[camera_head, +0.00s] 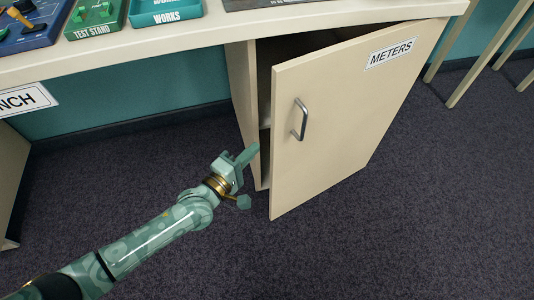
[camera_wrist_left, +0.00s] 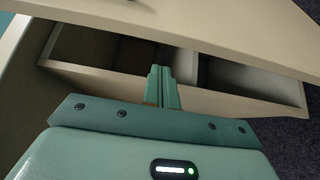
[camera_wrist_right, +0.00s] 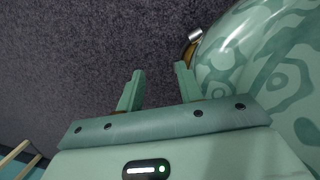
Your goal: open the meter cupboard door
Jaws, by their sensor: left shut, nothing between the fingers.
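The meter cupboard door (camera_head: 345,125) is cream with a METERS label (camera_head: 390,53) and stands partly open, its free edge on the left. A grey bar handle (camera_head: 303,120) is near that edge, with nothing on it. My left gripper (camera_head: 254,152) is shut and empty, its fingers at the gap between the door's free edge and the cupboard's left side (camera_head: 243,105). In the left wrist view the shut fingers (camera_wrist_left: 162,72) point at the cupboard's dark inside (camera_wrist_left: 125,52). I cannot tell whether they touch the door. My right gripper (camera_wrist_right: 158,74) is open and empty above the carpet.
The bench top (camera_head: 215,32) runs above the cupboard. A green test stand tray (camera_head: 95,20) and a teal works tray (camera_head: 165,12) stand on it. Wooden legs (camera_head: 490,55) stand at the right. The carpet (camera_head: 420,215) before the door is clear.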

